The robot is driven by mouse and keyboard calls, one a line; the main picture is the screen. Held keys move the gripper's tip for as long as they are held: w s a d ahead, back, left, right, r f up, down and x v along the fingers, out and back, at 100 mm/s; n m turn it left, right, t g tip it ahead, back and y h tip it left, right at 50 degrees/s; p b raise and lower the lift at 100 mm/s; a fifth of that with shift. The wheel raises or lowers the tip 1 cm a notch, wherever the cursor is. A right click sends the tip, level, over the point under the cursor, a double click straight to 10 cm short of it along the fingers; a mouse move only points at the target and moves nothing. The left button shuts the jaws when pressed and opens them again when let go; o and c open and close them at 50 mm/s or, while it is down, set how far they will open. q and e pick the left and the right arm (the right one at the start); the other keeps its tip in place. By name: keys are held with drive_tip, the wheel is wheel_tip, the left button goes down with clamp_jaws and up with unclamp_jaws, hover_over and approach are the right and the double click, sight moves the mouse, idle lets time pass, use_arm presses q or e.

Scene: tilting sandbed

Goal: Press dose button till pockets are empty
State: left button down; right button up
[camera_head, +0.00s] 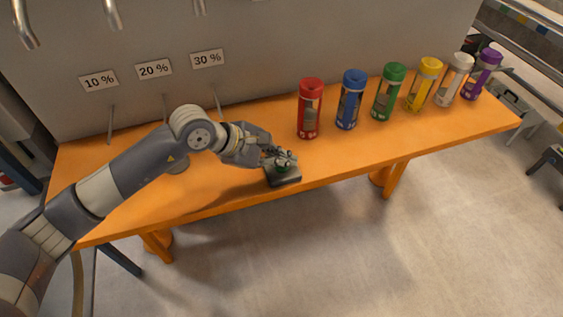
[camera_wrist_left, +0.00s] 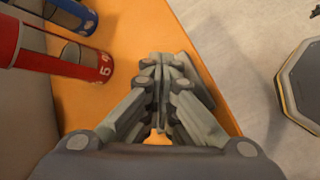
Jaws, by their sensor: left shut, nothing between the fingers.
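My left gripper (camera_head: 279,157) is shut and empty, low over the orange table's front edge. It is at a small dark box (camera_head: 286,179) with a green button (camera_head: 282,169) on top; the fingers hide part of the button, and I cannot tell whether they touch it. In the left wrist view, the shut fingers (camera_wrist_left: 165,62) cover most of the box (camera_wrist_left: 202,88). Canisters stand in a row to the right: red (camera_head: 310,112), blue (camera_head: 350,103), green (camera_head: 389,95), yellow (camera_head: 424,86), white (camera_head: 455,82) and purple (camera_head: 482,77).
The orange table (camera_head: 235,192) runs along a grey wall panel with signs reading 10 % (camera_head: 99,81), 20 % (camera_head: 154,69) and 30 % (camera_head: 207,58). Metal spouts (camera_head: 112,14) hang at the top. The table's front right part is clear. My right gripper is out of view.

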sight(282, 169)
use_arm(q)
drive_tip(key=shift+r, duration=0.9)
drive_tip(key=shift+r, duration=0.1)
wheel_tip(282, 169, up, 5)
drive_tip(key=shift+f+p, duration=0.1)
drive_tip(key=shift+p, duration=1)
drive_tip(key=shift+f, duration=0.1)
